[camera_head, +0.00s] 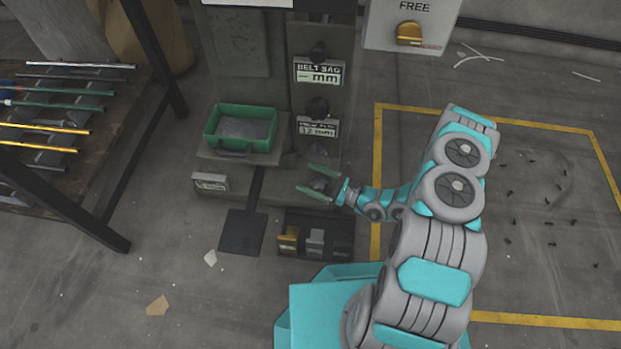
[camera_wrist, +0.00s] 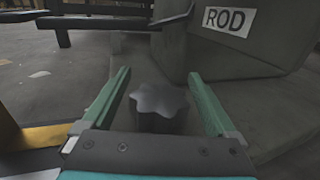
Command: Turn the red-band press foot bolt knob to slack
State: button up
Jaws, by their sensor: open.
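A dark star-shaped knob (camera_wrist: 160,104) sits between the two green fingers of my gripper (camera_wrist: 160,92) in the wrist view, with space on both sides. In the head view my gripper (camera_head: 318,182) is open at the foot of the press, around the dark knob (camera_head: 319,184), which the fingers partly hide. The press (camera_head: 268,60) is a grey-green machine with labelled dark knobs up its right column. No red band shows on it in these frames. I cannot tell which way the knob is turned.
A green bin (camera_head: 241,128) stands on the press ledge. A box with coloured pedals (camera_head: 316,236) lies below my gripper. A rack of rods (camera_head: 50,110) stands left. A ROD label (camera_wrist: 229,19) is on the press body.

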jog(key=c, duration=1.4)
